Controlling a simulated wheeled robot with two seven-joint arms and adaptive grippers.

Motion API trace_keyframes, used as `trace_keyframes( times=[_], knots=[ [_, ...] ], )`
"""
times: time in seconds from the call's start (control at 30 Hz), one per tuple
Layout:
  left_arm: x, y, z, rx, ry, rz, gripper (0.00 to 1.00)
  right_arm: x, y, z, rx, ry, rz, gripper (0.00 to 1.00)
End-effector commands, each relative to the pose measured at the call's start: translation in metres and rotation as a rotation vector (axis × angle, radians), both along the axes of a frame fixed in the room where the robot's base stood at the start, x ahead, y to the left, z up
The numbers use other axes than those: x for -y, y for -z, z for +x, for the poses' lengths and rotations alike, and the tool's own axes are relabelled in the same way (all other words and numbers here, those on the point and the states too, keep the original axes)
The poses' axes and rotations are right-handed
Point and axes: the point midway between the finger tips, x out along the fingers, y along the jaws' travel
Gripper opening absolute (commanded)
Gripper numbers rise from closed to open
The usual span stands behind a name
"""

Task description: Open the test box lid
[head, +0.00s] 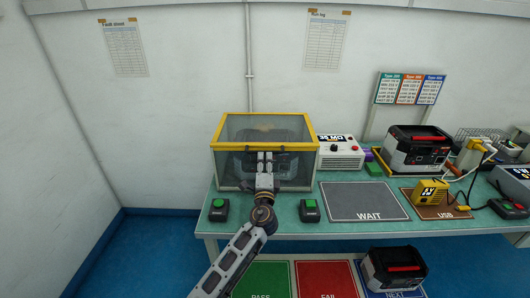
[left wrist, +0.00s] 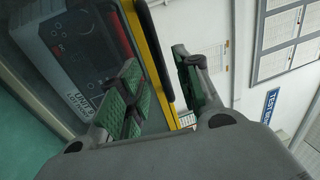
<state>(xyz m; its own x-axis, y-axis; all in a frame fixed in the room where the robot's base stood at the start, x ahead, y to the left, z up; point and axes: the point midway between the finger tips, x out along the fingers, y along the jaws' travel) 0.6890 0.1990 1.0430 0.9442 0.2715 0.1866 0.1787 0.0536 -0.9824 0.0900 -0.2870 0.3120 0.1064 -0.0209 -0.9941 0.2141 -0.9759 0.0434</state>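The test box (head: 232,165) is a clear-walled case with a yellow-framed lid (head: 228,147), standing at the left of the green bench. The lid looks shut. A dark unit inside shows through the clear panels, and it also shows in the left wrist view (left wrist: 85,45). My left gripper (head: 265,156) is at the middle of the lid's front edge. In the left wrist view its green-padded fingers (left wrist: 157,68) are apart, on either side of the yellow edge and a black handle bar (left wrist: 158,50). I cannot tell whether they touch it. My right gripper is out of view.
Green-button boxes stand at the bench front, left (head: 218,209) and right (head: 310,210). A white control box (head: 340,152) stands right of the test box. The dark WAIT mat (head: 363,201) is empty. A black-and-red unit (head: 417,148) stands farther right.

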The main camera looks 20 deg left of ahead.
Motion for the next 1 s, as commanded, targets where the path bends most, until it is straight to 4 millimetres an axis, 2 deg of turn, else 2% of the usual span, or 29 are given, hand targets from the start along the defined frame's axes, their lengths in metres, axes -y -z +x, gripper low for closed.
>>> trace_keyframes(
  times=[0.5,0.8,1.0],
  knots=[
    [-0.013,-0.009,0.044,0.000,0.000,0.001,0.34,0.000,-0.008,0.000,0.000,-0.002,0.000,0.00],
    [-0.015,-0.010,0.052,-0.001,0.000,-0.001,0.34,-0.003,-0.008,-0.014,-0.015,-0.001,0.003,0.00],
    [-0.015,-0.010,0.052,-0.001,0.000,-0.001,0.34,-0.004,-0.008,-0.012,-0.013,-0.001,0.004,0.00]
  ],
)
